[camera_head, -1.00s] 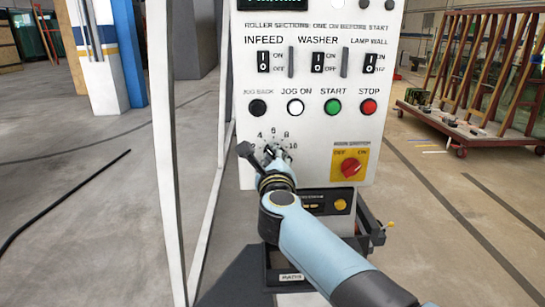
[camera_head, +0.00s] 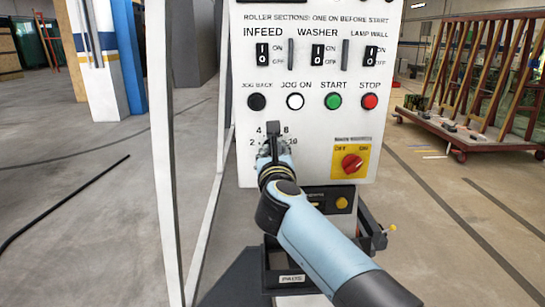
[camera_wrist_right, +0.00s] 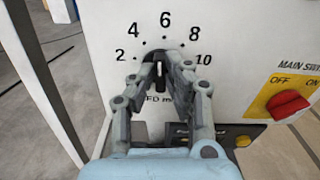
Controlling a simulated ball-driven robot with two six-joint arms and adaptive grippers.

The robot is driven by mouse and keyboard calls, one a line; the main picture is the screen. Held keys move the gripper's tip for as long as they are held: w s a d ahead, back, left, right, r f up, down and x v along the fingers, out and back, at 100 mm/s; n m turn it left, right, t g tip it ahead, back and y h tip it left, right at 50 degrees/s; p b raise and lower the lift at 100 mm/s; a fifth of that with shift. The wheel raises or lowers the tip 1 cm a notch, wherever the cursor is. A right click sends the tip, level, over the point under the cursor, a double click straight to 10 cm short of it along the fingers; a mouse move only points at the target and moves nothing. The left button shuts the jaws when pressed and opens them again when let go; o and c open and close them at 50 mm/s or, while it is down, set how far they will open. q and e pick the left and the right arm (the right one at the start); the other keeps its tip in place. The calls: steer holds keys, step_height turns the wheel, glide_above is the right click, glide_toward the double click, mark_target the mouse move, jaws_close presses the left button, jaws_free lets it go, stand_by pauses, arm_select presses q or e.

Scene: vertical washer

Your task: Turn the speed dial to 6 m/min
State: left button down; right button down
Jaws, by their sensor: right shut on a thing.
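The dark speed dial (camera_wrist_right: 151,77) is on the white control panel, under a printed scale marked 2, 4, 6, 8 and 10. My right gripper (camera_head: 272,146) is at the dial in the head view. In the right wrist view, my right gripper (camera_wrist_right: 160,66) has its two fingers closed on the dial from left and right. The visible dark bar of the dial stands about upright, lined up with the 6 (camera_wrist_right: 165,19). The fingers hide much of the dial. In the head view, a dark part of my gripper covers the 6. My left gripper is out of view.
The red main switch (camera_head: 352,163) on its yellow plate sits right of the dial. Above are the START (camera_head: 333,102) and STOP (camera_head: 370,102) buttons and the rocker switches. A white frame post (camera_head: 166,150) stands left of the panel.

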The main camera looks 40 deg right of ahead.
steer(key=shift+m, duration=0.6)
steer(key=c, duration=1.4)
jaws_free()
steer(key=shift+o, duration=0.2)
steer(key=v, duration=0.7)
steer(key=shift+s+a, duration=0.15)
steer(key=shift+s, duration=0.05)
